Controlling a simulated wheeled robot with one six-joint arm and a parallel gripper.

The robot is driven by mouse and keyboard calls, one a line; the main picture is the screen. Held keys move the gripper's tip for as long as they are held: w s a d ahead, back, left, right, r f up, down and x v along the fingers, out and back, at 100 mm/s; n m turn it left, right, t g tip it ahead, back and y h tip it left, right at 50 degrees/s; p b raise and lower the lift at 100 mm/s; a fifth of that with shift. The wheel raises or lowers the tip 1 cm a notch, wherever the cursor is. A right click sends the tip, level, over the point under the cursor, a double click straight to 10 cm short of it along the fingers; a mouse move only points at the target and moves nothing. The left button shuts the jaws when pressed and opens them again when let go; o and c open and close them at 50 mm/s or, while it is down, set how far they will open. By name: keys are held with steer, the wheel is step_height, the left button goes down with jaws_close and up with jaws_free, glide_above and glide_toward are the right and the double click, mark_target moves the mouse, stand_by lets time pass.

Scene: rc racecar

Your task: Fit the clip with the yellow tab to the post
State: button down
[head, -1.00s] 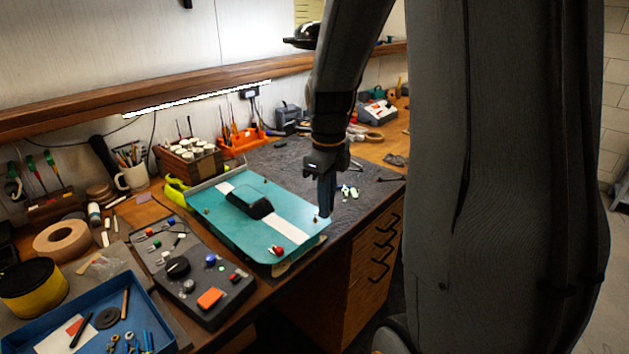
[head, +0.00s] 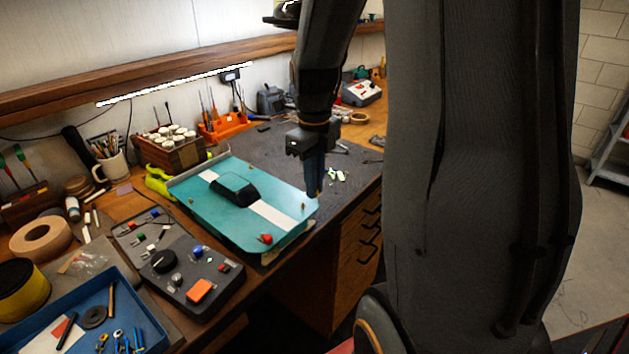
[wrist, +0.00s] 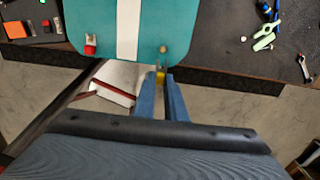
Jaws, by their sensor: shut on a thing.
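My gripper (head: 314,194) points down at the near right corner of the teal car body (head: 240,228). In the wrist view its blue fingers (wrist: 161,76) are shut on the clip with the yellow tab (wrist: 161,77), which shows as a small yellow piece between the tips. A brass-coloured post (wrist: 163,49) stands on the teal body just beyond the clip. Whether the clip touches the post cannot be told. A red clip (wrist: 90,46) sits at the body's other near corner, and it also shows in the head view (head: 266,239).
A blue tray (head: 95,318) is at the front left. The bench's front edge runs close below the gripper.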

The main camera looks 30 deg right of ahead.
mark_target(309, 210)
steer(key=shift+f+b, duration=1.25)
steer(key=shift+f, duration=1.35)
steer(key=shift+w+a, duration=0.3)
steer(key=shift+w, duration=0.6)
steer(key=c, duration=1.7)
jaws_free()
steer(key=shift+c, duration=0.2)
step_height(309, 210, up, 8)
steer(key=b, duration=0.1)
steer(key=shift+f, duration=0.1)
